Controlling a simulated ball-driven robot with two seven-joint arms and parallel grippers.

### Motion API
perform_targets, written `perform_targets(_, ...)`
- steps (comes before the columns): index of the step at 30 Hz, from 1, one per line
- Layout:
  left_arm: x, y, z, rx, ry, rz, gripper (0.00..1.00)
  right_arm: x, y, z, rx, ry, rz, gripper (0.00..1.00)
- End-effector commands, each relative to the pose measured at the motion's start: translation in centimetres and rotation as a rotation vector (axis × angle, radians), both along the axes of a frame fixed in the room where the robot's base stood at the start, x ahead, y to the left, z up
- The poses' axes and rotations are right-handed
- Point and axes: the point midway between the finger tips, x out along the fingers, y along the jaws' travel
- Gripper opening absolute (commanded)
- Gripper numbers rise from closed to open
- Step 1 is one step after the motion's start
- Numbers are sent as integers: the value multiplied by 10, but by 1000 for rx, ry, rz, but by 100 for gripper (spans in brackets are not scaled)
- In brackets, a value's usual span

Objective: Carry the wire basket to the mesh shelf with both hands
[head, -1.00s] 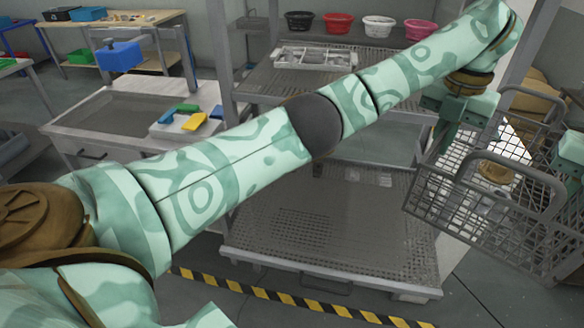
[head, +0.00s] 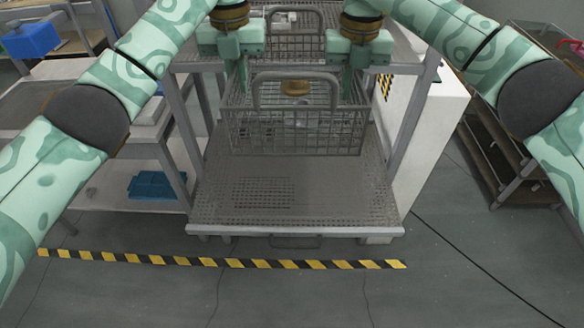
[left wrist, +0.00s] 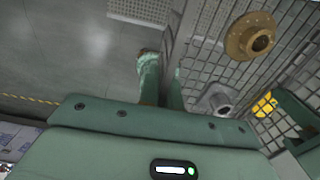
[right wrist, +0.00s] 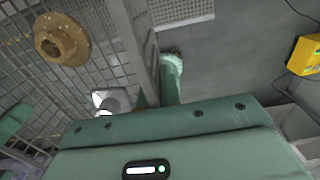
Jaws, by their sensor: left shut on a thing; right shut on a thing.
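The grey wire basket (head: 295,130) hangs level between my two grippers in the middle of the head view. My left gripper (head: 243,90) is shut on its left side wall and my right gripper (head: 346,90) on its right side wall. A brass flanged part (head: 295,87) lies in the basket; it also shows in the left wrist view (left wrist: 250,36) and the right wrist view (right wrist: 62,40), with a silvery metal part (left wrist: 216,101) near it. The mesh shelf (head: 300,195) is below and behind the basket. Whether the basket touches the shelf, I cannot tell.
A white cabinet (head: 430,125) stands right of the shelf rack, with a brown shelf unit (head: 500,150) beyond. A bench with a blue tray (head: 157,185) below is at left. Yellow-black floor tape (head: 220,262) crosses in front. The shelf's front part is bare.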

Motion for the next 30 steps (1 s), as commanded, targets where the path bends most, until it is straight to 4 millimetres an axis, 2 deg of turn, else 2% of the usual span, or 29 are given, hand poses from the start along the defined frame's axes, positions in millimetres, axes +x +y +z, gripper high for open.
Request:
perform_targets(1,2,5,0,10,-6,8,0,2,-6,1,-11,-5,-8,0)
perform_targets(7,2,5,-2,10,-5,7,0,2,-6,-1,-11,-5,-7,0)
perform_targets(11,-1,5,-10,10,-4,7,0,-1,-6,-8,-11,-3,-6,0)
perform_targets(30,-39,4,-99,9,-2,5,0,-39,-5,-97,-10,-2,-5,0)
